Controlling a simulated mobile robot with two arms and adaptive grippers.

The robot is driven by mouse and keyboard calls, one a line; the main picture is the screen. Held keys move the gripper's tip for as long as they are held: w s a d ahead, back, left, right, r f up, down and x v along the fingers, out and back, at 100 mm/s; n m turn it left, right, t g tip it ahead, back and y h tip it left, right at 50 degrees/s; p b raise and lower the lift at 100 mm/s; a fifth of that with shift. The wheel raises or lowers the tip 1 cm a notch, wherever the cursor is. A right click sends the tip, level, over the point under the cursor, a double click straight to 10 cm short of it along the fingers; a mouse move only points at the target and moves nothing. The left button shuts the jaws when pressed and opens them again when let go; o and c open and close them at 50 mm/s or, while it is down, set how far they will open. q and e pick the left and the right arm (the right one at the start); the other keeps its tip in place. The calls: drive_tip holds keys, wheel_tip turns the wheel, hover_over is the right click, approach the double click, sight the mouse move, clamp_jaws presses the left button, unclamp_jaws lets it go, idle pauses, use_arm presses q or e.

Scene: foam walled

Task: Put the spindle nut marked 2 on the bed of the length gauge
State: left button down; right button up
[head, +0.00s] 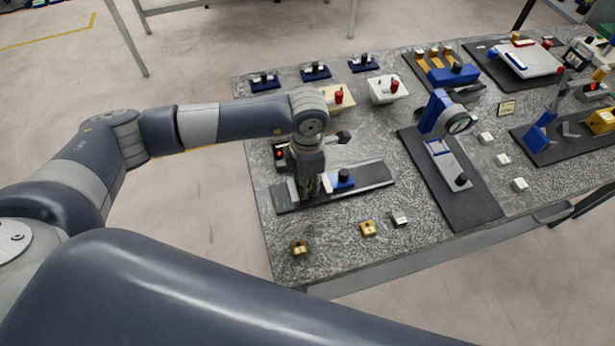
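A gauge with a long grey bed (372,176), a blue block with a black knob (343,177) and a small red-lit box (280,153) stands at the near left of the speckled table; it looks like the length gauge. Small nut-like pieces lie in front of it: a yellow one (299,247), another yellow one (368,229) and a grey one (399,219). Their marks are too small to read. My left gripper (309,192) points down over the left part of the gauge and hides some of it. Whether its fingers are open or hold anything is unclear. My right gripper is out of view.
The near table edge is mostly clear.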

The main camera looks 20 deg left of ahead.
use_arm(q)
drive_tip(key=shift+f+b, duration=0.25)
drive_tip(key=shift+b, duration=0.1)
drive_tip(key=c, duration=1.3)
unclamp_jaws()
drive_tip(key=shift+r, duration=0.1)
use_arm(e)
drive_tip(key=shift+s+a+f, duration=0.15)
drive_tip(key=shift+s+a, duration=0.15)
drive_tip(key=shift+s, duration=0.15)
use_arm(q)
drive_tip(key=shift+r+p, duration=0.2)
drive_tip(key=shift+p, duration=0.1)
drive_tip(key=shift+r+b, duration=0.3)
wheel_tip(320, 180, up, 11)
drive_tip(key=b, duration=0.3)
drive_tip(key=shift+r, duration=0.15)
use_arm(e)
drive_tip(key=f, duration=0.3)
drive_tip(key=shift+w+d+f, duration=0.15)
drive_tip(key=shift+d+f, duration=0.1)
